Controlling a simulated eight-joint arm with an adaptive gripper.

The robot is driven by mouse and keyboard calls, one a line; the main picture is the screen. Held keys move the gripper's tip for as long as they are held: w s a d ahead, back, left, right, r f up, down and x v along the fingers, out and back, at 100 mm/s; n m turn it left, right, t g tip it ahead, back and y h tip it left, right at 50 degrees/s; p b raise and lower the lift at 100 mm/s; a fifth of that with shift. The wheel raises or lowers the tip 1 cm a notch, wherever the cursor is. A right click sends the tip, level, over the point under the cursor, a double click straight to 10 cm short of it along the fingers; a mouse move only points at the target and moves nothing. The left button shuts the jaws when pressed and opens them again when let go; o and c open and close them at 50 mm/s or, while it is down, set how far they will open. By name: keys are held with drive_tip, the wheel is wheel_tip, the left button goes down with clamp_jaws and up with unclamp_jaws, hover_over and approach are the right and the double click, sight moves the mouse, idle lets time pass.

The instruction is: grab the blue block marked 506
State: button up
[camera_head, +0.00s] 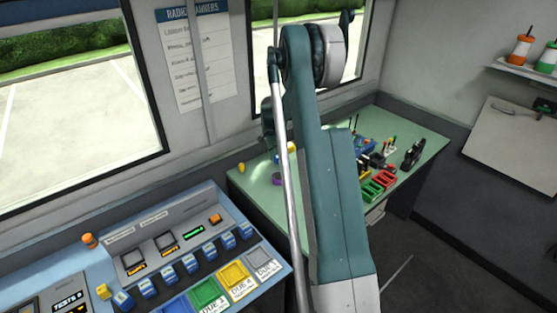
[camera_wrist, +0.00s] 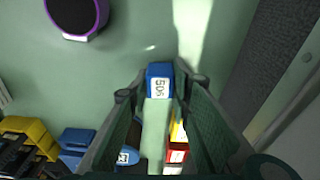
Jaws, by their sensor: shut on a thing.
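The blue block marked 506 (camera_wrist: 159,80) is in the wrist view, with its white number label facing the camera. My gripper (camera_wrist: 162,88) has a dark fingertip at each side of the block and is shut on it. I cannot tell whether the block touches the green table or is clear of it. In the head view my arm hides the gripper and I cannot make out the block.
A purple round container (camera_wrist: 77,14) lies beyond the block on the green table (camera_head: 253,195). Yellow blocks (camera_wrist: 28,130) and blue blocks (camera_wrist: 77,142) are at left. A red-and-yellow thing (camera_wrist: 177,146) shows between my fingers. The control console (camera_head: 150,225) stands in front.

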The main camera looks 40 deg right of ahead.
wheel_tip(320, 180, up, 9)
drive_tip(key=shift+f+p, duration=0.1)
drive_tip(key=shift+p, duration=0.4)
